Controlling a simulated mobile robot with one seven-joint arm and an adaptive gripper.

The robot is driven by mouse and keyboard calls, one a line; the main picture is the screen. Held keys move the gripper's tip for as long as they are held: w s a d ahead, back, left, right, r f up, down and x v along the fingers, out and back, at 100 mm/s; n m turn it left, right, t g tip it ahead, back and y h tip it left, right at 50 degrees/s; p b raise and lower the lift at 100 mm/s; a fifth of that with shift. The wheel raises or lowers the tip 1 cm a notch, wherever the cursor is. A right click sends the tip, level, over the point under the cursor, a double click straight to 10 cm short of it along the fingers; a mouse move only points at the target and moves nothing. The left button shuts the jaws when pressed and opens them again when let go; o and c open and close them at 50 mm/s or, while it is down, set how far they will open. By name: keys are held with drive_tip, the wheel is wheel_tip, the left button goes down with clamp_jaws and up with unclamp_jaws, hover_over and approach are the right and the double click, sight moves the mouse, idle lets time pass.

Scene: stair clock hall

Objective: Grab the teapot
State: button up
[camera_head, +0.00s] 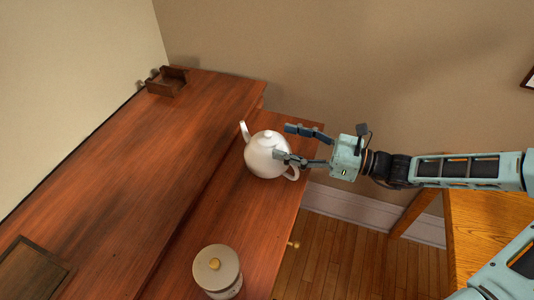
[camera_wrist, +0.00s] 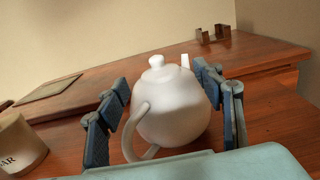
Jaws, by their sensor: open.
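A white teapot (camera_head: 262,158) with a lid, spout and loop handle stands upright on the lower wooden ledge in the head view. Its handle is toward my arm and its spout points away. In the wrist view the teapot (camera_wrist: 172,108) fills the middle, with its handle at the lower left. My gripper (camera_head: 283,142) is open, with one finger to each side of the teapot. In the wrist view my gripper (camera_wrist: 165,100) spans the body, with its fingers apart. I cannot tell whether either finger touches it.
A lidded canister (camera_head: 217,272) with a gold knob stands on the ledge nearer the camera. A small wooden holder (camera_head: 167,82) sits on the raised wooden top at the back, and a dark flat board (camera_head: 32,272) lies at the left. A wall stands behind the teapot.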

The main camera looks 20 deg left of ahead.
sight(272, 137)
drive_tip(key=a, duration=0.5)
drive_tip(key=shift+w+a+r+b, duration=0.15)
drive_tip(key=shift+a+b, duration=0.15)
drive_tip(key=shift+c, duration=0.4)
clamp_jaws()
drive_tip(key=shift+r, duration=0.1)
